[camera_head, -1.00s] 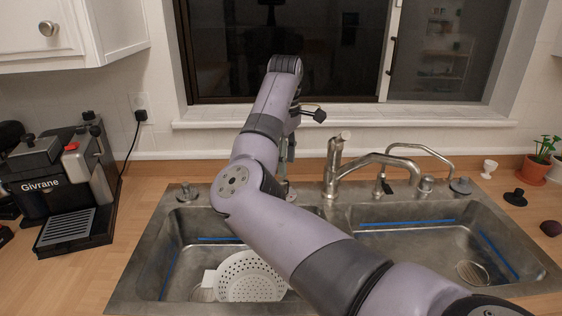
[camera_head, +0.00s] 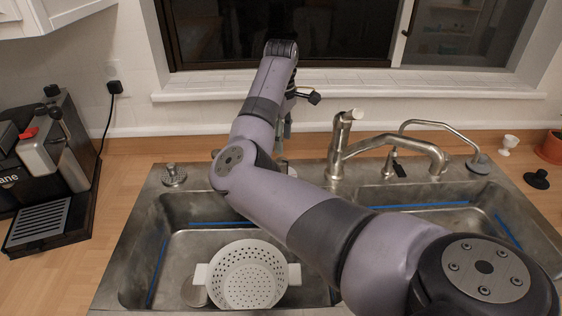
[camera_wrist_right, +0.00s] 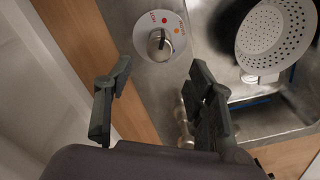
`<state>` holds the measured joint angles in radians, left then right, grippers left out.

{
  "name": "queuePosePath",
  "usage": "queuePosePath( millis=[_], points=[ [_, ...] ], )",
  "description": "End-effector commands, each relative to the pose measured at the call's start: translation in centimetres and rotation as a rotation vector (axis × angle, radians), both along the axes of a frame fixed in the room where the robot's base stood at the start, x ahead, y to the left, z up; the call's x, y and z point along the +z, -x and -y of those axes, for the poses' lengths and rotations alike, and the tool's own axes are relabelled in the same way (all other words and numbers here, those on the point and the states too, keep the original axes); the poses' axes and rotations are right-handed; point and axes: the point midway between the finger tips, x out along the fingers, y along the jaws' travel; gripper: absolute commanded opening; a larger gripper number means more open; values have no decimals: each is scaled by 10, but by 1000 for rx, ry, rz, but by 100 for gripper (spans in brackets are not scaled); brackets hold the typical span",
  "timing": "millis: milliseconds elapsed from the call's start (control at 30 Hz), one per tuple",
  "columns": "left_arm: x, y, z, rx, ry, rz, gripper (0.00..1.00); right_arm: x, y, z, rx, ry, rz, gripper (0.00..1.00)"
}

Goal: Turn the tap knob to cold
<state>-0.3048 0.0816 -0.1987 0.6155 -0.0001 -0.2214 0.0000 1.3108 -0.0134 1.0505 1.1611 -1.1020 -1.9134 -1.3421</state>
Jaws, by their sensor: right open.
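The tap knob (camera_wrist_right: 160,42) is a metal knob on a round white dial, set in the grey sink deck in the right wrist view. In the head view my arm hides the knob. My right gripper (camera_wrist_right: 160,70) is open and empty, with its fingers apart on either side below the dial, not touching the knob. In the head view the right gripper (camera_head: 284,128) is partly hidden behind my wrist, above the back of the sink. My left gripper is not in view.
The metal faucet (camera_head: 341,145) stands right of my gripper. A white colander (camera_head: 247,275) sits in the left basin. A coffee machine (camera_head: 50,150) stands on the left counter. The window sill (camera_head: 400,84) lies behind the sink.

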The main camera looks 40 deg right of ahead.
Motion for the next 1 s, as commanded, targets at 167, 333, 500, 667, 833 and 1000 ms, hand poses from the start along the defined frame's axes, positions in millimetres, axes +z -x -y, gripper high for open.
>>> queuePosePath(
  millis=[167,333,500,667,833,1000],
  points=[
    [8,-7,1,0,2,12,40,-38,1,-1,1,-2,-3,50],
    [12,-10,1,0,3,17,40,-68,0,-1,1,-2,-1,50],
    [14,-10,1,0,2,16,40,-86,0,-1,2,-1,1,50],
    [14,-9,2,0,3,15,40,-92,0,-1,1,-1,2,50],
    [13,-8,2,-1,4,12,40,-92,0,0,1,0,1,50],
    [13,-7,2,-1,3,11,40,-92,0,0,1,0,1,42]
  ],
)
